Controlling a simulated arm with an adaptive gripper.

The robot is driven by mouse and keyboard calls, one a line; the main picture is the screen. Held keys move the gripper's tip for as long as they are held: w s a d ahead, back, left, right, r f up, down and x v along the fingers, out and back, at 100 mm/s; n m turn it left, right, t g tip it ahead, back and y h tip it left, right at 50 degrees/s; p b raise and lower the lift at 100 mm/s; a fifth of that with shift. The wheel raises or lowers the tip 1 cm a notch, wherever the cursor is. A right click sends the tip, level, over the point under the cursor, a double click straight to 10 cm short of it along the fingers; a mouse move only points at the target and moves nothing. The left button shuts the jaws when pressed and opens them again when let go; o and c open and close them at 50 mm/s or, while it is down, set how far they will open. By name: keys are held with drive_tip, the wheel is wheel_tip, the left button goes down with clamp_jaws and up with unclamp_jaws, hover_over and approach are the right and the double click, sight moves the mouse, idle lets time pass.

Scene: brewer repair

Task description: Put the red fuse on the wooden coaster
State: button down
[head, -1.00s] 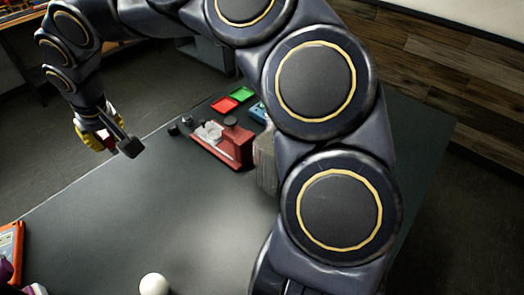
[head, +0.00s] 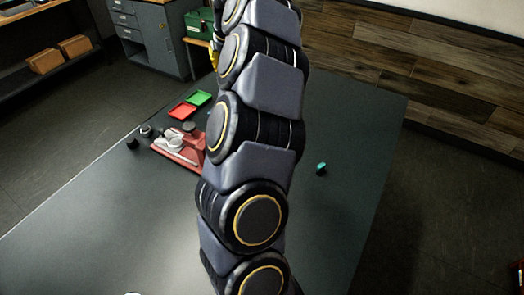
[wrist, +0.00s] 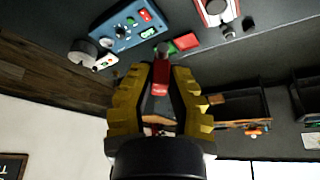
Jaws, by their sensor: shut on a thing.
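In the wrist view, my gripper (wrist: 161,72) has its yellow-and-black fingers closed on the red fuse (wrist: 161,76), a small red block with a greyish end pointing away from me. The gripper holds it in the air with the table behind. In the head view my arm hides nearly all of the gripper; only a yellow sliver (head: 213,52) shows at its left edge. I cannot make out the wooden coaster in either current view.
A small teal thing (head: 320,168) lies right of my arm. The wrist view shows a blue control panel (wrist: 122,32). The table's front left is clear.

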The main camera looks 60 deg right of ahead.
drive_tip(key=s+d+m, duration=0.1)
drive_tip(key=s+d, duration=0.5)
drive_tip(key=d, duration=0.2)
wheel_tip(320, 180, down, 26)
drive_tip(key=shift+a+f, duration=0.1)
drive_tip(key=shift+f, duration=2.65)
drive_tip(key=shift+f, duration=0.1)
drive_tip(key=c, duration=1.2)
unclamp_jaws()
drive_tip(key=shift+o, duration=0.2)
